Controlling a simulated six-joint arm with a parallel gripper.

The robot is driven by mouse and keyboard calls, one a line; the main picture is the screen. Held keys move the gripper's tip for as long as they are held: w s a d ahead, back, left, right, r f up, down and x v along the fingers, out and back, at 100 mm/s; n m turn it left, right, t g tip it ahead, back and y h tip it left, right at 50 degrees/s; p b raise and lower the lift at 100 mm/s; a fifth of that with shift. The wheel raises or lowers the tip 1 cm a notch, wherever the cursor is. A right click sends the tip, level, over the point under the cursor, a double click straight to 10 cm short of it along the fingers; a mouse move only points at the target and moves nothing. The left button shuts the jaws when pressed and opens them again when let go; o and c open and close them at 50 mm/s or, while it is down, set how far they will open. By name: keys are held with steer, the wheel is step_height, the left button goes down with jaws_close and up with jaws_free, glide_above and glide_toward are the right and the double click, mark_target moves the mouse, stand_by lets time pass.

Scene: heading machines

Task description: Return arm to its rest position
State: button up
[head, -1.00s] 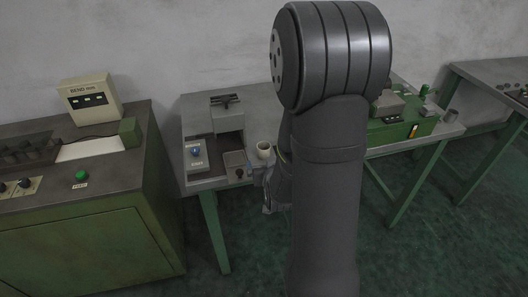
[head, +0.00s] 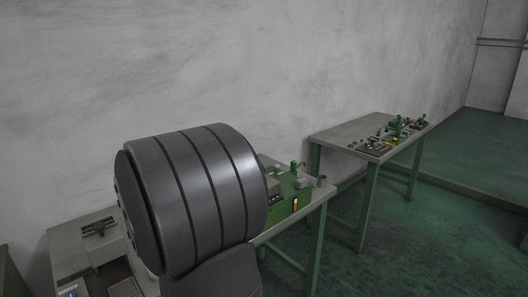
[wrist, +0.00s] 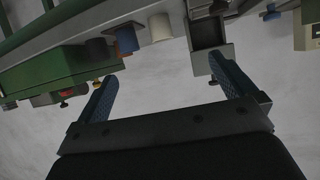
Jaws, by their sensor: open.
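My gripper (wrist: 165,95) shows in the wrist view with its two blue ridged fingers spread wide apart. Nothing is between the fingers, so it is open and empty. Above it in that picture are the edge of a grey bench and items on it, seen tilted and upside down. In the head view a large dark ribbed joint of my arm fills the lower left, and the gripper itself is hidden there.
In the head view a green machine (head: 290,196) stands on the nearer bench (head: 312,207), behind my arm. A farther bench (head: 335,134) holds several small parts. Green floor (head: 395,245) is clear at the right. A grey wall (head: 200,70) runs behind.

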steer(key=x, duration=0.7)
stand_by(0.6)
steer(key=shift+w+f, duration=0.1)
